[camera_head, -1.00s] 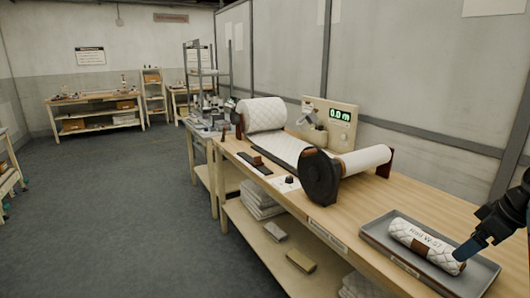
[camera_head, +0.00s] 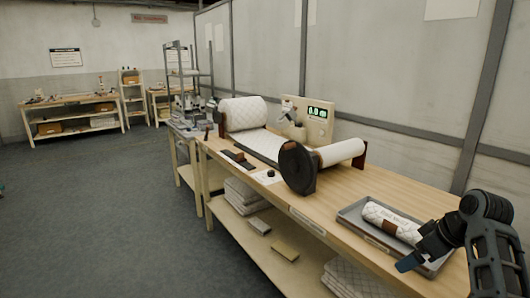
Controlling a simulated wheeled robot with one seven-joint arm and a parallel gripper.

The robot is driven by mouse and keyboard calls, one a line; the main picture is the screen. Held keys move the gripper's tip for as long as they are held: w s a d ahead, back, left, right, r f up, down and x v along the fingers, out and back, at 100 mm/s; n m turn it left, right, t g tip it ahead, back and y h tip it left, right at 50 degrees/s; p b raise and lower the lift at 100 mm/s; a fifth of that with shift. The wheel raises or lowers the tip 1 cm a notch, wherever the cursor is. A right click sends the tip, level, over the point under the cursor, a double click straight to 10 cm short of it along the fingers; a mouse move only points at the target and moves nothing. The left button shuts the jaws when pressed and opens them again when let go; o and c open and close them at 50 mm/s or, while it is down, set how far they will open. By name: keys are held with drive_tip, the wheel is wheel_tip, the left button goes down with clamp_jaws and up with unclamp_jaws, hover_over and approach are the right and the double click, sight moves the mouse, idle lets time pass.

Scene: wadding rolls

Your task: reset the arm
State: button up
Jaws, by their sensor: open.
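My gripper (camera_head: 408,264) shows at the lower right, at the end of my dark arm (camera_head: 488,235). Its blue fingertip part is in front of the grey tray (camera_head: 349,213) on the near end of the bench. The gripper is open and holds nothing that I can see. A white quilted roll with a brown band (camera_head: 386,221) lies in the tray. My gripper and arm cover the right part of the tray and the roll's right end.
The wooden bench (camera_head: 335,191) carries a winding machine with a dark disc (camera_head: 297,168), a large quilted roll (camera_head: 243,113) and a display panel (camera_head: 317,115). Folded wadding (camera_head: 243,190) lies on the lower shelf. The grey floor (camera_head: 90,220) at left is clear.

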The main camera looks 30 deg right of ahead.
drive_tip(key=s+a+f+m+t+h, duration=0.1)
drive_tip(key=a+f, duration=0.5)
drive_tip(key=a, duration=0.4)
drive_tip(key=s+a+f+m+t+h, duration=0.15)
drive_tip(key=a+f, duration=0.35)
drive_tip(key=a, duration=0.5)
drive_tip(key=s+a+t, duration=0.2)
drive_tip(key=s+a, duration=0.5)
drive_tip(key=a, duration=0.2)
drive_tip(key=s+a+r+n+t+y, duration=0.1)
drive_tip(key=s+a+r, duration=0.3)
drive_tip(key=s+r, duration=0.4)
drive_tip(key=s+a+r+n+t+y, duration=0.1)
drive_tip(key=s+a+r+t, duration=0.3)
drive_tip(key=s+r, duration=0.4)
drive_tip(key=shift+s+a, duration=0.35)
drive_tip(key=shift+s, duration=0.4)
